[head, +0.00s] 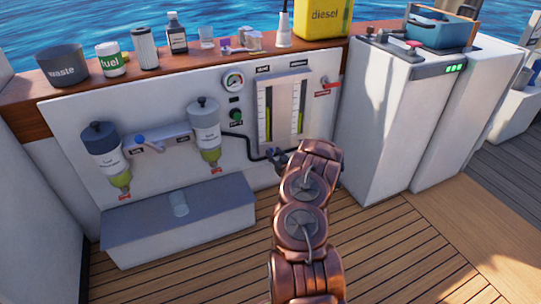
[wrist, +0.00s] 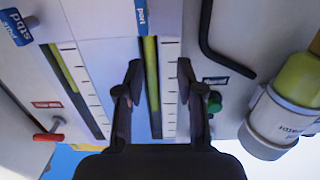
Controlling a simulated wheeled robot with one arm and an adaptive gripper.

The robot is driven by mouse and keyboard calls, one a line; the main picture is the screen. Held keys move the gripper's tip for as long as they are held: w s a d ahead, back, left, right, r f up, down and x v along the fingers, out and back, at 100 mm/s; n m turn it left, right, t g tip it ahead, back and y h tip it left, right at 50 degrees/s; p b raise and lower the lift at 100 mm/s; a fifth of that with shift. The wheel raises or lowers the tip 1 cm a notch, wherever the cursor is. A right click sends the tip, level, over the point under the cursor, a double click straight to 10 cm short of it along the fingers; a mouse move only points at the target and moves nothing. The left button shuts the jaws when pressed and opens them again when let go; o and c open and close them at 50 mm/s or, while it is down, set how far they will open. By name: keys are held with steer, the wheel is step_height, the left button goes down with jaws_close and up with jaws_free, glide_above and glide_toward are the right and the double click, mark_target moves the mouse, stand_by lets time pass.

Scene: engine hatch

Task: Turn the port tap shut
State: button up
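The port tap (wrist: 141,16) shows in the wrist view as a blue piece marked "port", cut off by the top edge. It lies in line with the yellow-green sight tube beside it. The matching blue stbd piece (wrist: 18,27) is at the top left and sits tilted. My gripper (wrist: 158,68) is open, with its two dark fingers apart and nothing between them but the gauge panel behind. The port tap is beyond the fingertips, apart from them. In the head view my gripper (head: 277,155) is at the foot of the gauge panel, and the taps cannot be made out there.
The gauge panel (head: 262,92) has two upright tubes. A red lever (head: 327,87) is to its right, a green button (head: 236,115) to its left. Two filter bowls (head: 205,125) hang further left. A grey box (head: 180,225) stands on the deck below.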

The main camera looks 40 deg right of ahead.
mark_target(273, 151)
steer(key=shift+t, duration=0.3)
steer(key=w+d+f+b, duration=0.1)
steer(key=w, duration=0.1)
steer(key=w+d+f+b, duration=0.1)
steer(key=d+f+b, duration=0.1)
steer(key=shift+w+d, duration=0.1)
steer(key=shift+w, duration=0.3)
steer(key=shift+b+x, duration=0.35)
steer(key=shift+x, duration=0.55)
jaws_close()
